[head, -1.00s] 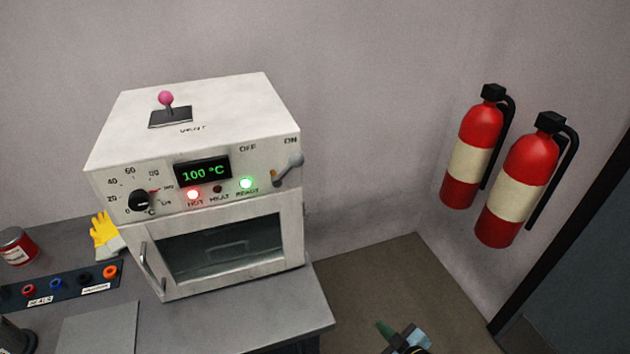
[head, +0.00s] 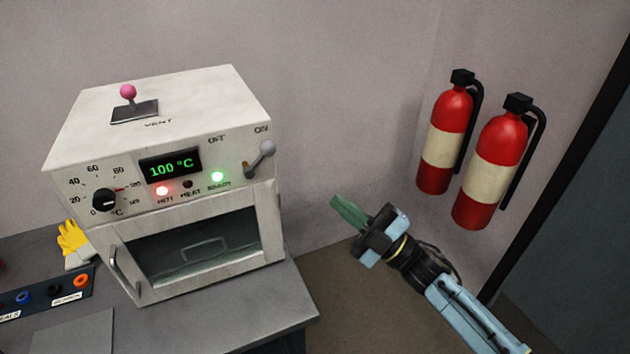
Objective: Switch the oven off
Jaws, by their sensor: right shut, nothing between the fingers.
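The white oven (head: 196,240) stands on the grey bench at the left. Its display (head: 170,164) reads 100 °C in green. A red lamp (head: 162,191) and a green lamp (head: 218,177) are lit; the lamp between them is dark. The grey lever switch (head: 260,159) at the panel's right end leans up towards the ON mark, with OFF printed to its left. My right gripper (head: 346,212) is shut and empty, right of the oven and lower than the switch in the picture, apart from both. Its green fingers point up and left. My left gripper is not in view.
A black dial (head: 104,200) and a door handle (head: 124,275) are on the oven front. A pink-knobbed vent lever (head: 128,94) stands on top. Two fire extinguishers (head: 445,140) hang on the wall at the right. Yellow gloves (head: 72,242) lie on the bench (head: 230,320).

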